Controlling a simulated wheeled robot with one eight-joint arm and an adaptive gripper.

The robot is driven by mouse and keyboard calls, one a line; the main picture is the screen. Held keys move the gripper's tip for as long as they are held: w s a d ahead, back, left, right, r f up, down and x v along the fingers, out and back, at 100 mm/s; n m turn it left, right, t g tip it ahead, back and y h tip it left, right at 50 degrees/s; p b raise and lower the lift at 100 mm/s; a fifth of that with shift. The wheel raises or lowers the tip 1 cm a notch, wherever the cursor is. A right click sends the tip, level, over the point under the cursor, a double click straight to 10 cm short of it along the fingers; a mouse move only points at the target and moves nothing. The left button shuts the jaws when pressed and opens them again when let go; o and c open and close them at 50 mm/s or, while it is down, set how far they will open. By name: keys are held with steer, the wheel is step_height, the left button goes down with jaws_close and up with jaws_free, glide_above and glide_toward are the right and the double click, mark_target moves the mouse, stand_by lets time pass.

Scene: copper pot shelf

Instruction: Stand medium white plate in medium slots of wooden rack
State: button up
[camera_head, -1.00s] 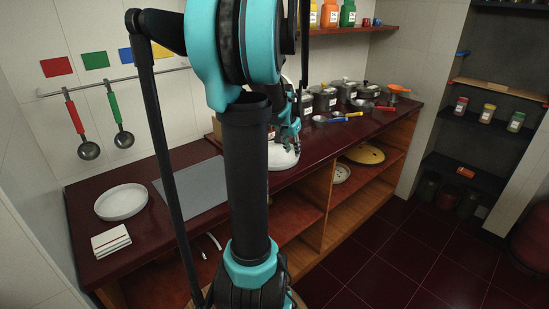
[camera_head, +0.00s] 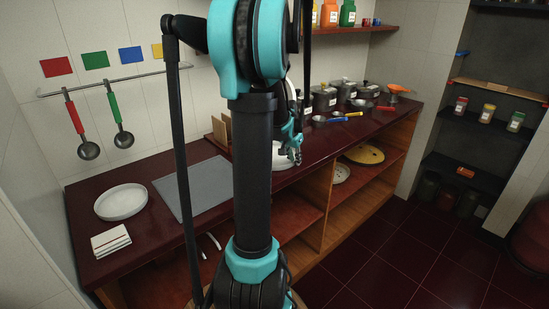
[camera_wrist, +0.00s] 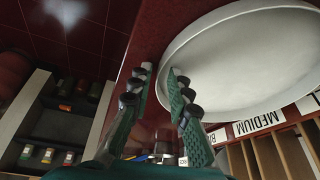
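A white plate (camera_wrist: 240,60) fills the upper right of the wrist view. In the head view it shows as a white patch (camera_head: 281,160) on the counter, mostly hidden by my arm. My gripper (camera_wrist: 158,75) is open, its fingertips apart at the plate's near rim. The right finger overlaps the plate in the picture and the left finger is outside it; I cannot tell whether they touch. The wooden rack (camera_wrist: 267,157), with slots and a "MEDIUM" label, is at the lower right of the wrist view. Part of it shows behind my arm in the head view (camera_head: 221,131).
Another white plate (camera_head: 121,201) and a folded cloth (camera_head: 111,241) lie at the counter's left end, beside a grey mat (camera_head: 194,188). Pots (camera_head: 325,98) and utensils (camera_head: 337,118) stand farther right. The counter's front edge runs close below my gripper.

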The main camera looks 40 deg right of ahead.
jaws_close()
steer(key=shift+r, duration=0.1)
step_height(320, 180, up, 20)
stand_by(0.6)
stand_by(0.5)
